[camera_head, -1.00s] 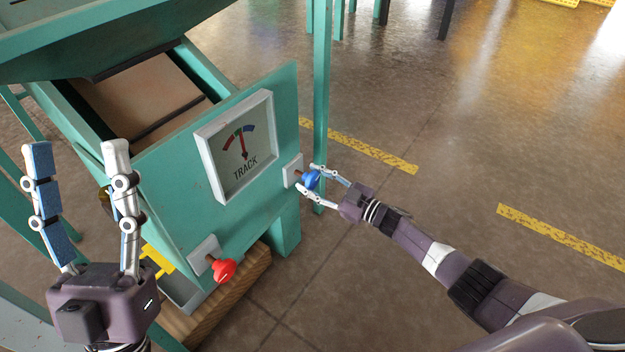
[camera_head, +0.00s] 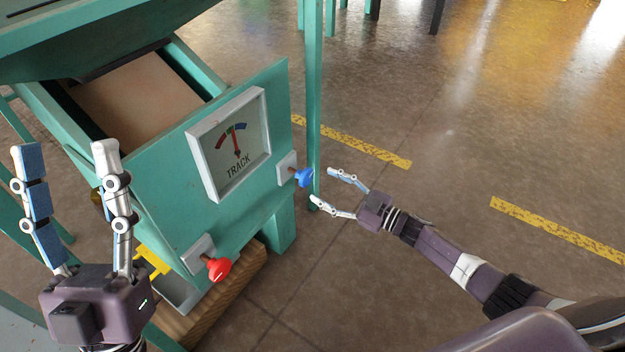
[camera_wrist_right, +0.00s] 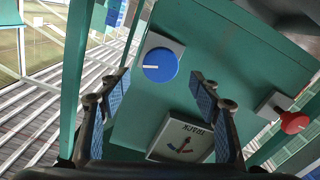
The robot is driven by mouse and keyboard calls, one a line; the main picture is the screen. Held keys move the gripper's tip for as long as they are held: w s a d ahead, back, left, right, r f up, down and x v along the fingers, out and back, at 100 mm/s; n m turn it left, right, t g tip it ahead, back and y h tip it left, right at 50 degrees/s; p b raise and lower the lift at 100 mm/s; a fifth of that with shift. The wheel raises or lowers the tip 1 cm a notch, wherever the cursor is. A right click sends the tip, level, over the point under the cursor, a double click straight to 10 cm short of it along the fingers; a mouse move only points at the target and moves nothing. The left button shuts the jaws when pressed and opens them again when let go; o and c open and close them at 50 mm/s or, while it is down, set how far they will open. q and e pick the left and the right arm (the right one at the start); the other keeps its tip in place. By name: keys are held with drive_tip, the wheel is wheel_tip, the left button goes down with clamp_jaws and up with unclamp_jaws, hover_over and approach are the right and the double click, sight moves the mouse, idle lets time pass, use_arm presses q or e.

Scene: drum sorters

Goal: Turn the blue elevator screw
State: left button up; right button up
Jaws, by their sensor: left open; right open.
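The blue elevator screw (camera_head: 302,177) is a round knob on a grey plate at the right edge of the teal machine's front panel. In the right wrist view the blue knob (camera_wrist_right: 160,65) faces me, with a white mark on it pointing left. My right gripper (camera_head: 322,186) is open and empty, a short way to the right of the knob and apart from it. Its two fingers (camera_wrist_right: 158,97) show on either side of the knob's line in the wrist view. My left gripper (camera_head: 62,155) is open and empty, raised at the left before the machine.
A red knob (camera_head: 218,269) sits lower on the same panel. A framed TRACK gauge (camera_head: 232,142) is above it, its needle near the middle. A teal post (camera_head: 314,90) stands just behind the blue knob. The floor to the right is clear, with yellow stripes.

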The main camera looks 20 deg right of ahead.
drive_tip(key=v, duration=0.5)
idle(0.4)
